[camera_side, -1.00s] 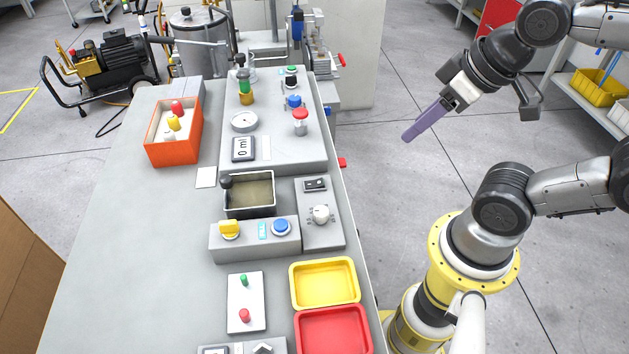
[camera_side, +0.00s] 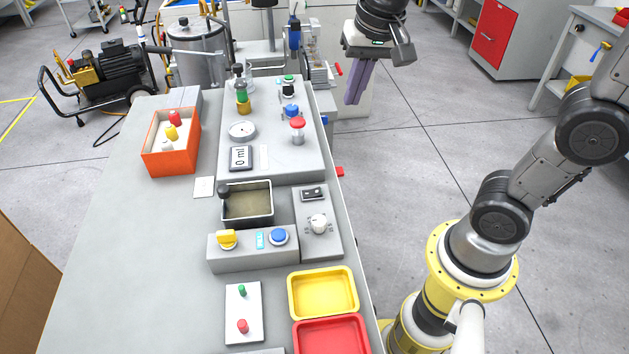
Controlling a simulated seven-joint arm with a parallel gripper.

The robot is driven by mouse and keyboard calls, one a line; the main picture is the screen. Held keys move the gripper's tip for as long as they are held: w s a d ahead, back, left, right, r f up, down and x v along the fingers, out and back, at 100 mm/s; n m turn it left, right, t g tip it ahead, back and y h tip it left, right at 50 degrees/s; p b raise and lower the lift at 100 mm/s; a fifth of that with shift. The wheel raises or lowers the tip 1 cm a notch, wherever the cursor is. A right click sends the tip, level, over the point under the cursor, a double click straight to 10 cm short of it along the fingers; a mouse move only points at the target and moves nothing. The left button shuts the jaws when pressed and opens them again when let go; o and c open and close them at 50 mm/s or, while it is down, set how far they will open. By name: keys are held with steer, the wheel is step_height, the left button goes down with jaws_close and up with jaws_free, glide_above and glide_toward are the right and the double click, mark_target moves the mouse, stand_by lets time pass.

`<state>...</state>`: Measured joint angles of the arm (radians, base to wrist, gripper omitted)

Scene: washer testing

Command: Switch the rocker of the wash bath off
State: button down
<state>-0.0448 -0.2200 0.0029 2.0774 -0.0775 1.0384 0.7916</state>
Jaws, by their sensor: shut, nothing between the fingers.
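The wash bath is a small open metal basin (camera_side: 247,204) in the middle of the bench, with a grey control box (camera_side: 253,257) in front of it. A grey panel to its right carries a small black rocker (camera_side: 313,193) near its far end and a white knob (camera_side: 319,223) below it. The rocker's position is too small to tell. My gripper (camera_side: 353,98) has long purple fingers that point down. It is shut and empty, above and beyond the bench's right edge, well apart from the rocker.
A raised grey unit with a red mushroom button (camera_side: 298,127) and a gauge (camera_side: 241,131) stands behind the bath. A yellow tray (camera_side: 323,313) and a red tray (camera_side: 331,336) lie in front. An orange bin (camera_side: 170,156) stands left. The left bench top is clear.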

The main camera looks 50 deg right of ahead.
steer(key=m+g, duration=0.1)
steer(key=g, duration=0.1)
glide_above(317, 191)
step_height(317, 191, down, 6)
step_height(317, 191, down, 6)
steer(key=w+a+g, duration=0.2)
steer(key=shift+f+h, duration=0.25)
steer(key=shift+h, duration=0.05)
steer(key=shift+d, duration=0.1)
steer(key=f, duration=0.4)
steer(key=s+d+f, duration=0.1)
steer(key=f, duration=0.8)
steer(key=shift+s+d+f, duration=0.25)
steer(key=shift+f, duration=0.15)
